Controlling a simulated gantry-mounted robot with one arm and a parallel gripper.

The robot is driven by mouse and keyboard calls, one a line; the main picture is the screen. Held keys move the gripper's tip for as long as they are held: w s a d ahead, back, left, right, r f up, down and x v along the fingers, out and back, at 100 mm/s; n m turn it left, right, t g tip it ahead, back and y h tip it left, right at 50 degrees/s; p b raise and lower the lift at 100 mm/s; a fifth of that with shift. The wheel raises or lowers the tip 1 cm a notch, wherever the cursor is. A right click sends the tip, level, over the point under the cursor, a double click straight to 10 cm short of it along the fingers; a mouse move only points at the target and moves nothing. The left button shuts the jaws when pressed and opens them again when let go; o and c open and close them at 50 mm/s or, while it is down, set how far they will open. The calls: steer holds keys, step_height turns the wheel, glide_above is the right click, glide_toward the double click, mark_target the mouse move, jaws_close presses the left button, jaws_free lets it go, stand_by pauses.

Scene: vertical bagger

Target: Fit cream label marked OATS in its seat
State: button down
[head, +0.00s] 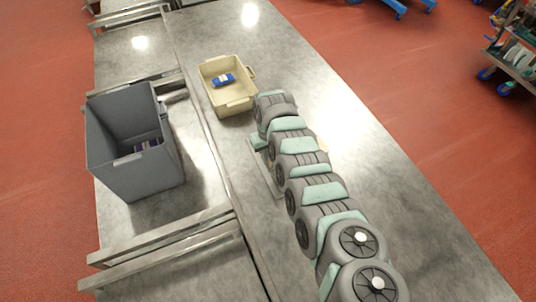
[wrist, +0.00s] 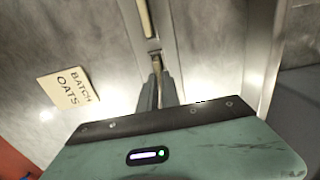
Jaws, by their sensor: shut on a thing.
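My gripper (wrist: 156,68) points down at the steel bench and is shut on a thin cream piece (wrist: 157,64). It looks like the cream label seen edge-on; no marking on it shows. Just beyond the fingertips in the wrist view is a narrow upright metal strip with a cream band (wrist: 145,18); I cannot tell whether the held piece touches it. A flat cream card reading BATCH OATS (wrist: 68,88) lies on the bench to the left of the fingers. In the head view my arm hides the gripper and the held piece.
A cream bin (head: 241,105) with a blue item (head: 223,80) stands on the bench beyond my arm. A grey tote (head: 110,135) with dark packets stands at left between metal rails (head: 165,240). A metal plate (head: 262,168) shows beside my arm. The bench at right is clear.

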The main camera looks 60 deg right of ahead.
steer(key=shift+r+p, duration=1.05)
steer(key=shift+p, duration=0.1)
stand_by(0.6)
steer(key=shift+r+p, duration=1.65)
steer(key=shift+p, duration=0.05)
